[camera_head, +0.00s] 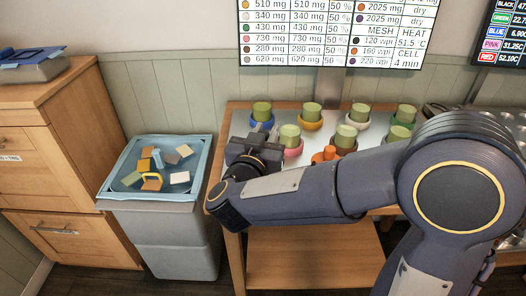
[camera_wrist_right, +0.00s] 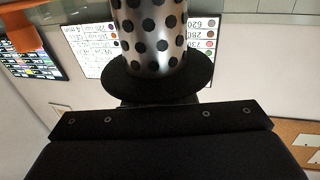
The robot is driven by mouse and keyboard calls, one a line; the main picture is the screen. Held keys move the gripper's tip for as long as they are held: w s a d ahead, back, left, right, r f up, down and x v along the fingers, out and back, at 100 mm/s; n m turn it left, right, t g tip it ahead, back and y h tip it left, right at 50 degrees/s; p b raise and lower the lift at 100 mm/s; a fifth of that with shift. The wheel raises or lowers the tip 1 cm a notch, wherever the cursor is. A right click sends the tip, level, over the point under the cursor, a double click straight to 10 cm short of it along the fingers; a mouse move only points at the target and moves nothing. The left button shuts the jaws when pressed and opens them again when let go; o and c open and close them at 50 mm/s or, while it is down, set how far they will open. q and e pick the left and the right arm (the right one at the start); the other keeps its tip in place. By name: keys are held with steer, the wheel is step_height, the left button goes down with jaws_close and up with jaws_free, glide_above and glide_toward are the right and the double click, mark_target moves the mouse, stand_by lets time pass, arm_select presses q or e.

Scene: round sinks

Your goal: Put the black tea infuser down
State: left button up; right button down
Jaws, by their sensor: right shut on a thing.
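My right gripper (camera_head: 264,136) is over the left end of the metal-topped table (camera_head: 238,119), near a green cup on a blue base (camera_head: 262,113). In the right wrist view a silver, perforated tea infuser (camera_wrist_right: 150,40) with a wide black rim (camera_wrist_right: 158,85) stands out beyond the dark gripper body (camera_wrist_right: 160,122). The gripper is shut on this infuser. In the head view I cannot make out the infuser; the gripper and wrist cover that spot. I cannot tell whether it touches the table. My left gripper is in neither view.
Several green cups on coloured bases, such as the pink one (camera_head: 291,138) and yellow one (camera_head: 311,116), stand close by. An orange object (camera_head: 328,154) is beside my forearm. A grey bin (camera_head: 165,222) with a blue-rimmed tray of blocks and a wooden cabinet (camera_head: 75,160) stand left.

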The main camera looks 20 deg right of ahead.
steer(key=shift+w+f, duration=0.65)
steer(key=shift+f, duration=0.2)
steer(key=shift+w+f+b, duration=0.2)
steer(key=shift+f+b, duration=0.45)
steer(key=shift+f, duration=1.05)
steer(key=shift+f, duration=0.1)
steer(key=c, duration=1.2)
jaws_free()
steer(key=shift+r, duration=0.2)
steer(key=v, duration=1.2)
steer(key=shift+f+p, duration=0.15)
steer(key=shift+p, duration=0.2)
